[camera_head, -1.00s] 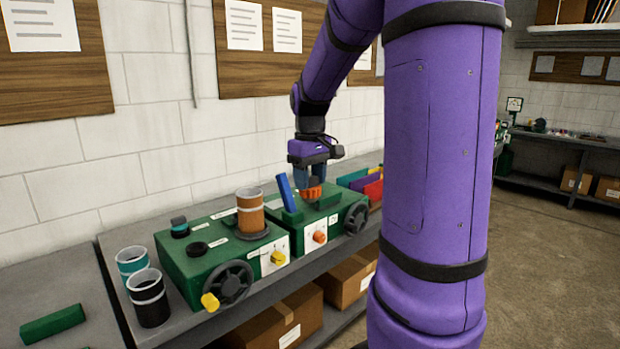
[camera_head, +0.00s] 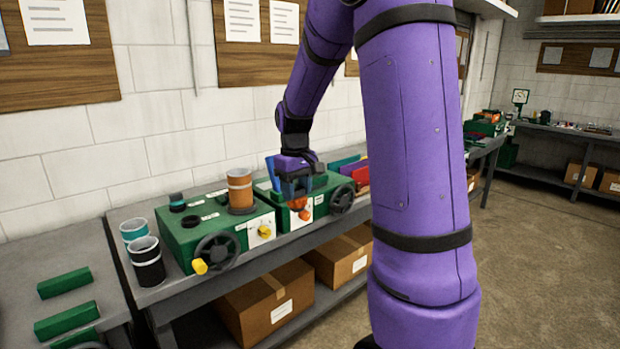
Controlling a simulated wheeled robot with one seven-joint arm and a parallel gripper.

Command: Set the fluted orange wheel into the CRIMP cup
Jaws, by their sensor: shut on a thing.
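My gripper (camera_head: 296,195) is shut on the fluted orange wheel (camera_head: 297,203), which shows only in part below the fingers. It hangs at the front of the right green machine (camera_head: 319,186), close above an orange knob in the picture. The left green machine (camera_head: 205,236) has small dark cups on top. One holds a teal and black wheel (camera_head: 177,201); another black ring (camera_head: 190,221) looks empty. The labels are too small to read, so I cannot tell which cup is CRIMP.
A copper-coloured cylinder (camera_head: 240,191) stands on the left machine. Handwheels and a yellow knob (camera_head: 264,231) project from the front. Teal-banded (camera_head: 134,231) and black (camera_head: 147,262) canisters stand at left. Coloured bins (camera_head: 356,172) are behind right. Green bars (camera_head: 66,322) lie at lower left.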

